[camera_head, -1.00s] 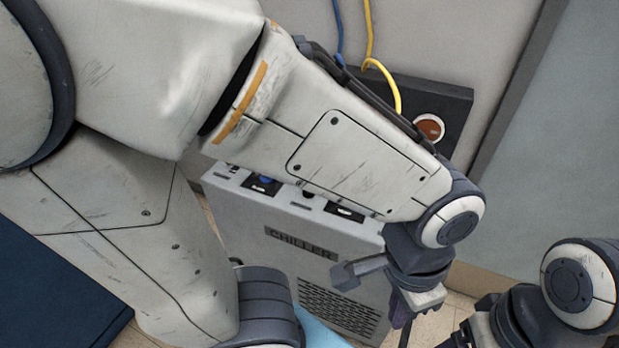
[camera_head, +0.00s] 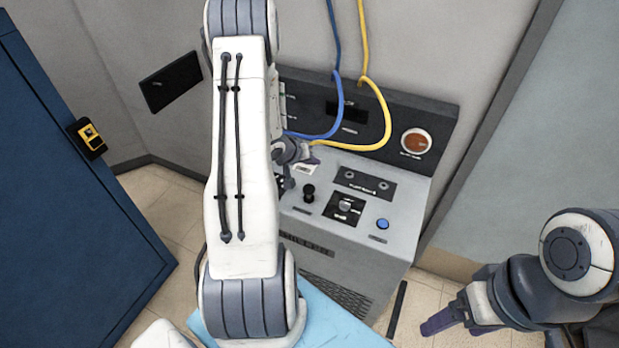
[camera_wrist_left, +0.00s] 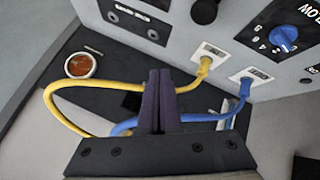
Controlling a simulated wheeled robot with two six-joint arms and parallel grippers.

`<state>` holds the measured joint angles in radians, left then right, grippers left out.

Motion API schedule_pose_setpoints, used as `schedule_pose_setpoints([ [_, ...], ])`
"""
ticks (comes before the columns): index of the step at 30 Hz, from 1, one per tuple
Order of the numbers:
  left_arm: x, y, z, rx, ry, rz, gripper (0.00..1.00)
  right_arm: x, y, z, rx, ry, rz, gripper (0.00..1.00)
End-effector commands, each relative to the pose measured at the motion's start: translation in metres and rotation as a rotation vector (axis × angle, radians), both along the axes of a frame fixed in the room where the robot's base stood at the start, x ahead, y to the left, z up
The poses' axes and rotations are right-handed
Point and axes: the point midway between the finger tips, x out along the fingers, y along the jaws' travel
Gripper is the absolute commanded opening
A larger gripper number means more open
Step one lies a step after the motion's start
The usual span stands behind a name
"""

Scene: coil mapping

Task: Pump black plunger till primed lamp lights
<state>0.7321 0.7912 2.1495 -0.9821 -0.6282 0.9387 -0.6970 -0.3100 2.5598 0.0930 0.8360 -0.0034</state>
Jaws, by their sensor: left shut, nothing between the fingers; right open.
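The black plunger (camera_head: 308,193) stands upright on the grey chiller's console (camera_head: 408,215). A dark round knob that may be the plunger shows at the top of the left wrist view (camera_wrist_left: 205,11). A round reddish-brown lamp (camera_head: 415,142) sits on the dark back panel and looks unlit; its label is unreadable. It also shows in the left wrist view (camera_wrist_left: 80,65). My left gripper (camera_wrist_left: 158,100) is shut and empty near the hoses, behind and left of the plunger; my arm partly hides it in the head view. My right gripper (camera_head: 445,322) is open, low at the right.
A yellow hose (camera_head: 384,105) and a blue hose (camera_head: 334,60) loop close by my left fingers and plug into the console. A blue button (camera_head: 383,224) and a small switch plate (camera_head: 344,207) lie right of the plunger. A blue cabinet (camera_head: 70,190) stands left.

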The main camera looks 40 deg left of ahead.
Motion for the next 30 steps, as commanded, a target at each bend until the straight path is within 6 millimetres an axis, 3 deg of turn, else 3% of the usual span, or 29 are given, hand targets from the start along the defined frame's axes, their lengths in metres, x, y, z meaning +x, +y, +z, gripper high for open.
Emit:
schedule_pose_setpoints([
  [4,-0.010,0.015,-0.003,-0.063,-0.035,0.040,0.00,0.000,0.000,0.008,0.000,0.000,0.000,0.78],
  [17,-0.010,0.015,-0.006,-0.068,-0.040,0.040,0.00,0.000,0.000,0.004,0.000,0.000,0.000,0.78],
  [23,-0.010,0.014,-0.019,-0.068,-0.040,0.040,0.00,0.000,0.000,-0.010,0.000,0.000,-0.002,0.78],
  [30,-0.010,0.015,-0.048,-0.066,-0.040,0.040,0.00,0.000,0.000,-0.043,0.000,0.001,-0.006,0.78],
])
